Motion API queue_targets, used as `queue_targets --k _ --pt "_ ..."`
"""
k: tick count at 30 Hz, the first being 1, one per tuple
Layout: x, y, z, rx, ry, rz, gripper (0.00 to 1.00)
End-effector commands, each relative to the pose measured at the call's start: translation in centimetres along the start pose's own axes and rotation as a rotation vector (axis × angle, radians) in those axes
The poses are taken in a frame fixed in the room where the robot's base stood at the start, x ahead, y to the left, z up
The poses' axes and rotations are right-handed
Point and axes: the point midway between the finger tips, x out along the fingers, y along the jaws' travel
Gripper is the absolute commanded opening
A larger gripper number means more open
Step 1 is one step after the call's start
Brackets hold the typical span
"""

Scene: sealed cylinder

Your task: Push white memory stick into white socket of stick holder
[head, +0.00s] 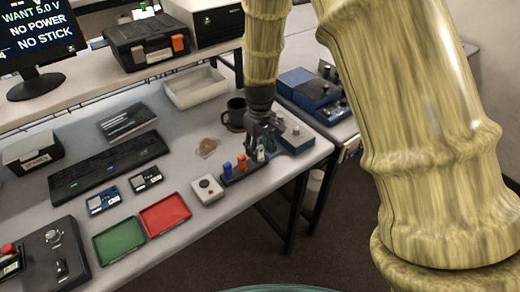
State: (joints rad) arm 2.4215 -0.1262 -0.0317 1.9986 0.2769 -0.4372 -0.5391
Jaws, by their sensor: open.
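The stick holder (236,178) is a dark block near the right front of the table. A blue stick (227,170) and an orange stick (242,162) stand upright in its left part. My gripper (262,151) points down over the right part of the holder, with its fingers open. A small pale piece (261,156) shows between or just behind the fingers; it may be the white memory stick. The fingers cover the white socket, and I cannot tell how deep the pale piece sits or whether the fingers touch it.
A grey box with a dark button (207,188) stands left of the holder. A blue-and-grey device (295,137) is close on the right, a dark mug (236,114) behind. Red (165,214) and green (119,241) trays lie front left. The table's front edge is near.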

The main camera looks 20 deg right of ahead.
Motion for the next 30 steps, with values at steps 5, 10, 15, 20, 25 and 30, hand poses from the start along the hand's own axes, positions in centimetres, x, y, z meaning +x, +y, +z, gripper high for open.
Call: queue_targets --k 5,10,15,20,25,30 --pt "1.3 0.0 0.0 0.000 0.000 0.000 0.48" --pt "1.6 0.0 0.0 0.001 0.002 0.000 0.48" --pt "1.6 0.0 0.0 0.000 0.002 0.000 0.48" --pt "1.6 0.0 0.0 0.000 0.001 0.000 0.39" --pt "1.6 0.0 0.0 0.000 0.001 0.000 0.10" --pt "1.6 0.0 0.0 0.000 0.001 0.000 0.08"
